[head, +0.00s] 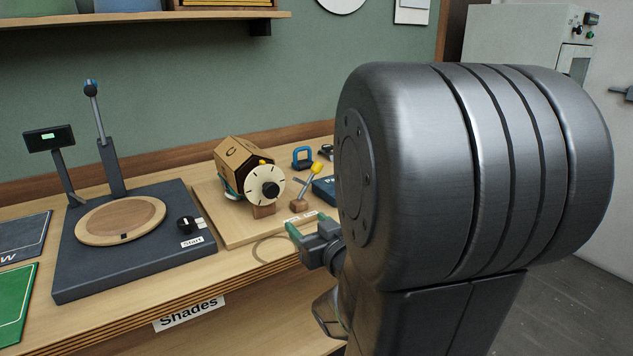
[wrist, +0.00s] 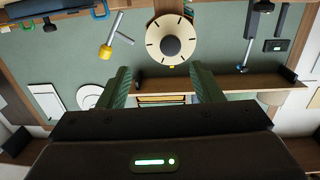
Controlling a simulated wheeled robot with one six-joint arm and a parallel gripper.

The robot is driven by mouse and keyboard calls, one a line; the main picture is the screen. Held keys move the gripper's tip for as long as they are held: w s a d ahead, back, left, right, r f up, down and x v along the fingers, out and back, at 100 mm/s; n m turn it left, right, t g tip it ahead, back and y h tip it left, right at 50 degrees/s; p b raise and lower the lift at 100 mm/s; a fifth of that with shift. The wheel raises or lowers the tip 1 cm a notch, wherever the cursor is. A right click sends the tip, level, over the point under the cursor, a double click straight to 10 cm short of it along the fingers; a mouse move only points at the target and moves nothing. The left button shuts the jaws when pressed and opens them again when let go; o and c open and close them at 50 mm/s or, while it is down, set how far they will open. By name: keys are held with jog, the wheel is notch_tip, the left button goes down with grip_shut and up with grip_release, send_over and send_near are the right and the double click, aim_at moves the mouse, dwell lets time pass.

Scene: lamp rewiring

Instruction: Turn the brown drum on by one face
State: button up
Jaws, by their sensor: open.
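The brown drum (head: 237,157) is a many-sided block lying on its side on a light wooden board, with a dark mark on one upper face. A cream dial disc (head: 266,184) with dark tick marks and a dark hub covers its near end. In the wrist view the scene is upside down and the dial (wrist: 154,47) faces me, hiding the drum. My gripper (head: 307,237) is at the front of the bench, right of and nearer than the dial. In the wrist view my gripper (wrist: 165,80) is open and empty, its green fingers apart from the dial.
A small lever with a yellow grip (head: 315,169) stands right of the dial; a blue padlock-like piece (head: 302,157) is behind it. A dark base with a round wooden plate (head: 120,218) stands left. A shelf (head: 150,16) runs along the wall above. My arm hides the bench's right part.

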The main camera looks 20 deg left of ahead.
aim_at(273, 193)
jog(key=shift+n+g+y, duration=0.3)
jog(key=shift+n+y, duration=0.1)
jog(key=shift+y, duration=0.2)
jog(key=x, duration=1)
jog(key=r+x, duration=0.1)
jog(key=x, duration=0.4)
jog(key=shift+s+a+p, duration=0.3)
jog(key=shift+p, duration=0.1)
jog(key=c, duration=1)
